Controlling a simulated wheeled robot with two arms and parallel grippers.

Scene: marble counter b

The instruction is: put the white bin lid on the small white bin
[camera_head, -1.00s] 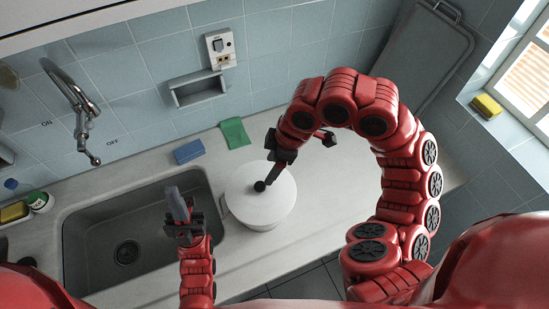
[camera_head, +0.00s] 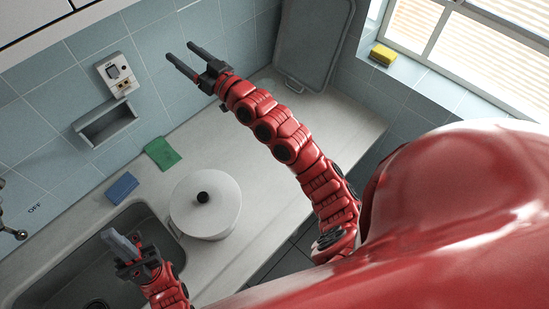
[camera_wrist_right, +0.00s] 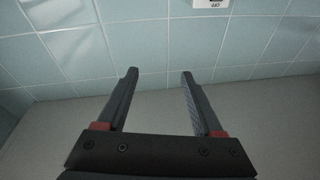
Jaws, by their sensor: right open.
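The white bin lid (camera_head: 212,187), a round disc with a black knob, lies on top of the small white bin (camera_head: 224,233) on the counter. The lid looks level and covers the bin's opening. Little of the bin's wall shows. My right gripper (camera_head: 179,50) is up and away from the lid, near the tiled wall. Its two fingers are apart with nothing between them, as the right wrist view (camera_wrist_right: 160,74) also shows. My left gripper (camera_head: 120,242) is over the sink, left of the bin. Its finger gap is not clear.
The sink (camera_head: 60,262) lies left of the bin. A blue sponge (camera_head: 121,187) and a green cloth (camera_head: 162,153) lie behind it on the counter (camera_head: 262,215). A grey tray (camera_head: 314,40) leans at the back. A yellow sponge (camera_head: 384,54) sits on the sill. Counter right of the bin is clear.

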